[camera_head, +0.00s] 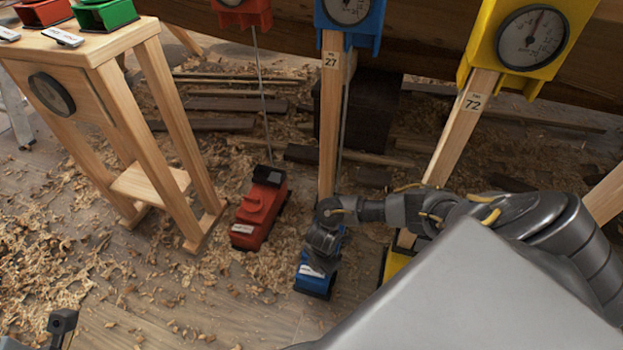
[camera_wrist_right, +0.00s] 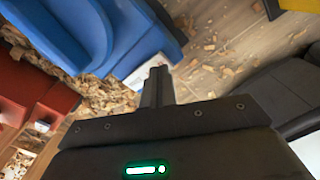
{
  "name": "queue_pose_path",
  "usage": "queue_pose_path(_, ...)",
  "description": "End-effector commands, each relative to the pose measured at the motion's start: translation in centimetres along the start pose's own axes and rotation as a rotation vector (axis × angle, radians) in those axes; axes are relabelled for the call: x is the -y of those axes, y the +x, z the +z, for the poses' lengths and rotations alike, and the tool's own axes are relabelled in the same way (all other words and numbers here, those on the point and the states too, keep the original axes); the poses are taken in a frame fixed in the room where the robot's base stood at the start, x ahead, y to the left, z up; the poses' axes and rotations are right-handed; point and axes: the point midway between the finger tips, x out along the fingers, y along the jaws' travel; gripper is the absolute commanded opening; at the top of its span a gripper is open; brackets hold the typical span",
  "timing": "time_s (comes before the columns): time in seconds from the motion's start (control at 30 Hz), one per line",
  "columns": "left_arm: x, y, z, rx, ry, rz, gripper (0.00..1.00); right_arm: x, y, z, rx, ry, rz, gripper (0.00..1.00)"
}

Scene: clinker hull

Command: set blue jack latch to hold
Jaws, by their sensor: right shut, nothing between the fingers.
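The blue jack (camera_head: 315,282) stands on the floor at the foot of the post marked 27, with a white label on its near end. My right gripper (camera_head: 322,242) is over it and hides much of its top. In the right wrist view the blue jack (camera_wrist_right: 80,30) fills the upper left. The fingers of my right gripper (camera_wrist_right: 158,72) are shut and empty, close to the jack's edge by a pale label (camera_wrist_right: 134,78). I cannot tell whether they touch it. The latch and its setting cannot be made out. A dark part at the lower left edge may belong to my left gripper.
A red jack (camera_head: 260,208) stands left of the blue one; a yellow jack (camera_head: 396,264) is partly hidden behind my right arm. Wooden posts rise to a blue gauge (camera_head: 349,10) and a yellow gauge (camera_head: 530,38). A wooden stand (camera_head: 120,50) is at left. Shavings litter the floor.

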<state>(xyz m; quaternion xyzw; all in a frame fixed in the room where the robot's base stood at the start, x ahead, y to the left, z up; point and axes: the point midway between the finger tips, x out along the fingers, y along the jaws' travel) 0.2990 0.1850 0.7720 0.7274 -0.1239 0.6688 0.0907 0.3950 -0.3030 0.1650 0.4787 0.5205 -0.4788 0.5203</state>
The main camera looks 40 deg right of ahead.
Motion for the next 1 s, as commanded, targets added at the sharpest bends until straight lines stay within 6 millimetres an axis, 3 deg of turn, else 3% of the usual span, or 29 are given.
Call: queue_pose_path(1.0, -0.3, -1.1, 0.2, 0.000, 0.000, 0.000, 0.80, 0.0, 1.6, 0.0, 0.000, 0.000, 0.000, 0.00)
